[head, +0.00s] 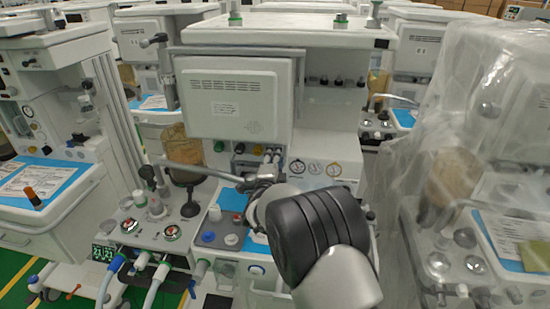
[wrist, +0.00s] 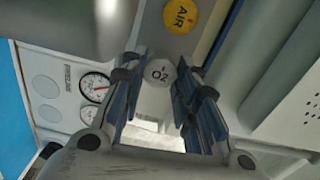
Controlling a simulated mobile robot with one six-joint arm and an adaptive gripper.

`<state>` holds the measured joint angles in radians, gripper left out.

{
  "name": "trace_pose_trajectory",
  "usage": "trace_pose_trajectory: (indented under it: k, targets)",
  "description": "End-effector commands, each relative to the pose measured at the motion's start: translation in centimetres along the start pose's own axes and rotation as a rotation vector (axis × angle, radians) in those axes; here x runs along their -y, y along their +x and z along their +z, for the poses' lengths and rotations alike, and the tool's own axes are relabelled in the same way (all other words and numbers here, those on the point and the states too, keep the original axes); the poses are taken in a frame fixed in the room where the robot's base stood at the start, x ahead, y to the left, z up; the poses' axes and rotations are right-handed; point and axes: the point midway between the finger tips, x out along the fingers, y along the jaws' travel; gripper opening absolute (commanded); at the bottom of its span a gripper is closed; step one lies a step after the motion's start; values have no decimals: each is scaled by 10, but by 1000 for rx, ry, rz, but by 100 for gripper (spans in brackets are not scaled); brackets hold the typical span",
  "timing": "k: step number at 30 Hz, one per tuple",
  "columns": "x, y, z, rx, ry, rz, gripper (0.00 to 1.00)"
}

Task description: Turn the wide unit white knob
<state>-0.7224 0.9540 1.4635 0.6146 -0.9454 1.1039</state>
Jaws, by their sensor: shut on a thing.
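The white knob (wrist: 159,73), marked O2, is in the middle of the wrist view, between the two fingers of my gripper (wrist: 158,66). The blue-padded fingers stand on its left and right, and my gripper is shut on it. How far the knob is turned is hard to tell. In the head view, the middle unit (head: 235,95) with the wide white panel stands behind my arm. My dark and grey arm links hide my gripper and the held knob there.
A yellow AIR knob (wrist: 181,15) sits just beyond the white knob. A round gauge (wrist: 95,86) is close to the left finger. In the head view, a plastic-covered unit (head: 480,160) stands close on the right, and another cart (head: 50,130) on the left.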

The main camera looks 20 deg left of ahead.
Motion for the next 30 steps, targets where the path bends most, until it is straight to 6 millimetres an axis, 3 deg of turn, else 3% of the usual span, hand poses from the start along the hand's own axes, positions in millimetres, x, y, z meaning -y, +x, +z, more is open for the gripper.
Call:
trace_pose_trajectory:
  k: [30]
  targets:
    - [0,0,0,1,-966,2,5]
